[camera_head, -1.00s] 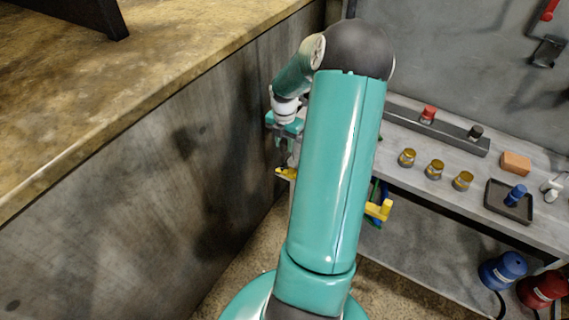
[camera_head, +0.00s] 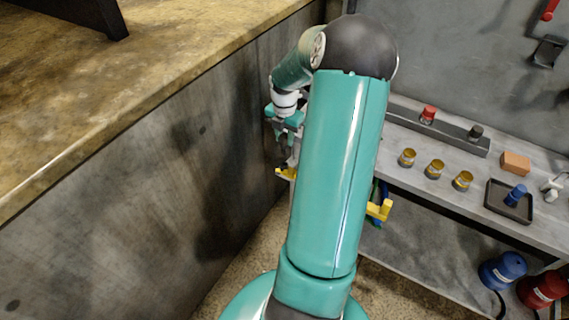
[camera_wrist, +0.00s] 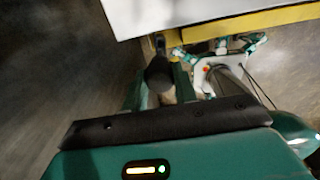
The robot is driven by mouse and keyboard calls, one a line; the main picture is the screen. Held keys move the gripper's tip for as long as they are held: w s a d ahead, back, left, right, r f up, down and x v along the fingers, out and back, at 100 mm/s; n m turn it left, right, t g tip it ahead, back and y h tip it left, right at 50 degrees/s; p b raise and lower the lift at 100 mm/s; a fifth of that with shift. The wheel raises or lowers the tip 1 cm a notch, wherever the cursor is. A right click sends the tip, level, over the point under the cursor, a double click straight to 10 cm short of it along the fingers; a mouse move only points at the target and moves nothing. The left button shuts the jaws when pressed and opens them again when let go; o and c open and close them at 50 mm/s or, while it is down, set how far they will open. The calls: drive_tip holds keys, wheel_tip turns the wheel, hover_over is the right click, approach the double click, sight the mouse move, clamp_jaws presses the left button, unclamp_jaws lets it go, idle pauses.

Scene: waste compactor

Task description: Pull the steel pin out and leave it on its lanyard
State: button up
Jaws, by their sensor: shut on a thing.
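In the wrist view my gripper (camera_wrist: 160,84) has its two fingers on either side of a dark, rounded piece, which I take to be the head of the steel pin (camera_wrist: 158,72). A narrower part runs from it towards a yellow bar (camera_wrist: 262,20) beside a white panel (camera_wrist: 180,9). In the head view my gripper (camera_head: 284,152) points down just above the left end of a yellow part (camera_head: 286,173). The pin cannot be made out there. I cannot make out the lanyard or how far the pin sits in its hole.
A tall grey wall with a worn yellowish top (camera_head: 130,95) stands close left of my gripper. At the right a grey bench (camera_head: 455,205) holds several brass cups, a brick (camera_head: 515,163) and a black tray (camera_head: 497,205). Blue (camera_head: 503,270) and red (camera_head: 543,289) containers stand below.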

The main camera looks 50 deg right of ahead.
drive_tip(key=shift+r, duration=0.1)
drive_tip(key=shift+r, duration=3.55)
drive_tip(key=shift+d, duration=0.15)
drive_tip(key=s+d, duration=0.5)
drive_tip(key=d, duration=0.6)
drive_tip(key=shift+d, duration=0.35)
idle(1.0)
drive_tip(key=shift+s, duration=0.1)
drive_tip(key=shift+f, duration=0.2)
drive_tip(key=shift+f, duration=0.25)
